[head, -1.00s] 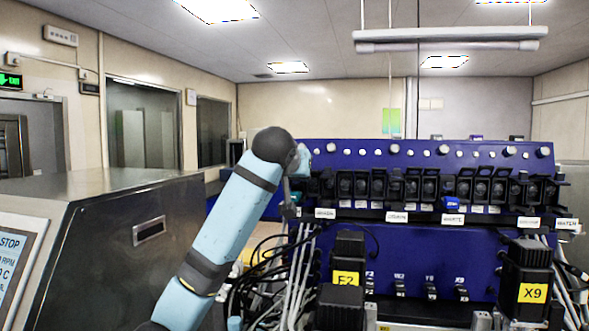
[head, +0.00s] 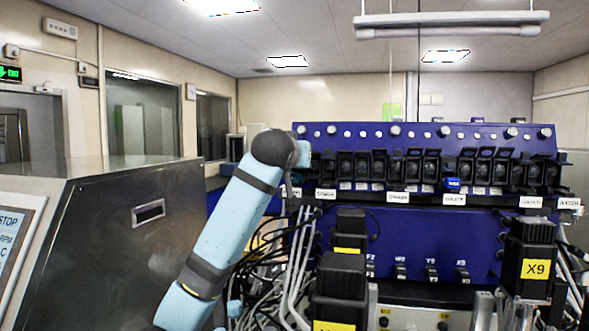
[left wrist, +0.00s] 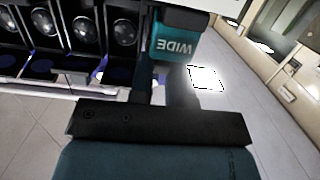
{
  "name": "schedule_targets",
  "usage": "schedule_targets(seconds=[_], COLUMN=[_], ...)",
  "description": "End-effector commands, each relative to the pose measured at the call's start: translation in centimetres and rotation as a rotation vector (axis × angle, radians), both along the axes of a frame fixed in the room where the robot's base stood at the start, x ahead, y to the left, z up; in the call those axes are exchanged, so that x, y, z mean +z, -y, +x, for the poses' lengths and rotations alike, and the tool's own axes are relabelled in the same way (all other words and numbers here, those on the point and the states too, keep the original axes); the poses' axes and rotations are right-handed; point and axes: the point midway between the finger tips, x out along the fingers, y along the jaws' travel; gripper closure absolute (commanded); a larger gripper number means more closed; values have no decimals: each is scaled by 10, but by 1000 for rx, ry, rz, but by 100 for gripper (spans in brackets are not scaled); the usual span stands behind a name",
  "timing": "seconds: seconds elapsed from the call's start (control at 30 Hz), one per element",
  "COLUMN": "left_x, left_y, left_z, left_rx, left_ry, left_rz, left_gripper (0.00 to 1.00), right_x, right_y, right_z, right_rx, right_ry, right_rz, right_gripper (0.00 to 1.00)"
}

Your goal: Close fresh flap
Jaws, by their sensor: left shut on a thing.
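A row of black flap units (head: 430,168) runs across the blue panel (head: 420,133), with a strip of white labels (head: 398,198) below. The labels are too small to read surely, so I cannot single out the fresh flap. My left gripper (head: 292,184) is at the row's left end, mostly hidden behind its own wrist. The left wrist view shows its dark fingers (left wrist: 160,85) beside the row of black units (left wrist: 80,27). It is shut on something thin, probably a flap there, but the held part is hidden. My right gripper is not in view.
A steel cabinet (head: 120,220) stands at the left. Cables and tubes (head: 285,260) hang below the left end of the panel. Black motor blocks with yellow labels (head: 533,260) stand in front at lower middle and right. One blue piece (head: 452,184) shows in the row.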

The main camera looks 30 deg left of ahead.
Motion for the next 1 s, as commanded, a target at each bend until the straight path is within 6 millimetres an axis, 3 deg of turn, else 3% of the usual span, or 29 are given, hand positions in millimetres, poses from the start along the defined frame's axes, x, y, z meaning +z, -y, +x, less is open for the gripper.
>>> schedule_targets(seconds=[0.03, 0.2, 0.6, 0.63, 0.7, 1.0], left_x=[-10, -8, -5, -5, -5, -5], left_y=[0, -1, -1, -1, -1, 0], left_z=[0, 1, 1, 1, 1, 0], left_rx=[-1, 0, 1, 2, 2, 1], left_ry=[46, 157, 186, 186, 186, 185], left_rz=[11, 40, 49, 49, 49, 48], left_gripper=[100, 100, 100, 76, 60, 57], right_x=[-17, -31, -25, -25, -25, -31], right_y=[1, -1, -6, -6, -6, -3], right_z=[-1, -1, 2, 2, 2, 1], right_rx=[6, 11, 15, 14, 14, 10], right_ry=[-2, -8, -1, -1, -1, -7], right_rz=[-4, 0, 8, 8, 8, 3], right_gripper=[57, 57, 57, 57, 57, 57])
